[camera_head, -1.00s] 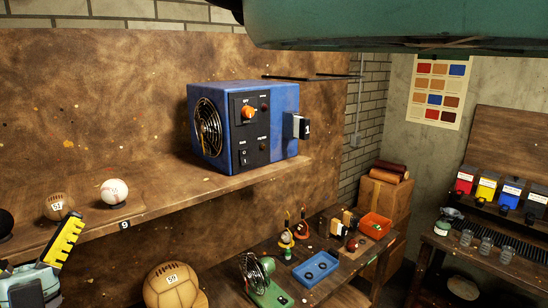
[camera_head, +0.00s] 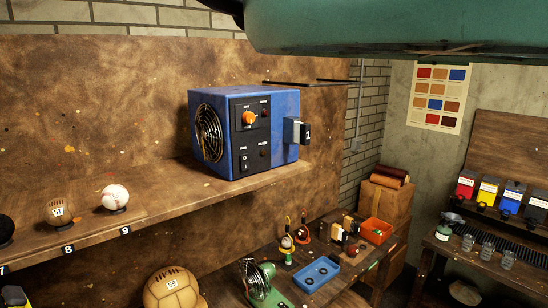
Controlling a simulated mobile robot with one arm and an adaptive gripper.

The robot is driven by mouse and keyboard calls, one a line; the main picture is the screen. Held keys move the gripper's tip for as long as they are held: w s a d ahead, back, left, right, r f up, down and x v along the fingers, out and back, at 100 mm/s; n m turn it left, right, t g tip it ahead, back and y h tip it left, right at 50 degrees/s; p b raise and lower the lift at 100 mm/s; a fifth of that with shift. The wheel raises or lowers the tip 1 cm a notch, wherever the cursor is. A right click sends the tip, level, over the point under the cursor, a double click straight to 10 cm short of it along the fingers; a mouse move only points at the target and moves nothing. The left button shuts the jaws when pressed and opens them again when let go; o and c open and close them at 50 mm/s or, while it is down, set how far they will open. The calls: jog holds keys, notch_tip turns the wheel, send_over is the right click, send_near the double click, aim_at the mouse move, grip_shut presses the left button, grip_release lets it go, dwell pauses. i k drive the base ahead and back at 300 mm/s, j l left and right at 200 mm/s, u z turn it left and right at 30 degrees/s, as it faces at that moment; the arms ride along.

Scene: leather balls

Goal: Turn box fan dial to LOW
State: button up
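The blue box fan (camera_head: 280,108) stands on the wooden shelf, with its round dark grille (camera_head: 209,133) on the left side. Its black control panel carries an orange dial (camera_head: 249,118) at the upper left, with labels too small to read surely. A rocker switch (camera_head: 243,163) sits at the panel's lower left. My gripper is not clearly seen; only a small dark and yellow piece shows at the bottom left corner, and no fingertips can be made out. Nothing touches the fan's front or the dial.
The wooden shelf (camera_head: 150,208) holds a baseball (camera_head: 115,197), a brown ball (camera_head: 59,212) and a dark ball at the left edge. Space before the panel is clear.

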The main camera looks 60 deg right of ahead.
aim_at(248, 118)
jog(key=k+l+z, duration=0.1)
jog(key=l+z, duration=1.05)
jog(key=k+j, duration=0.1)
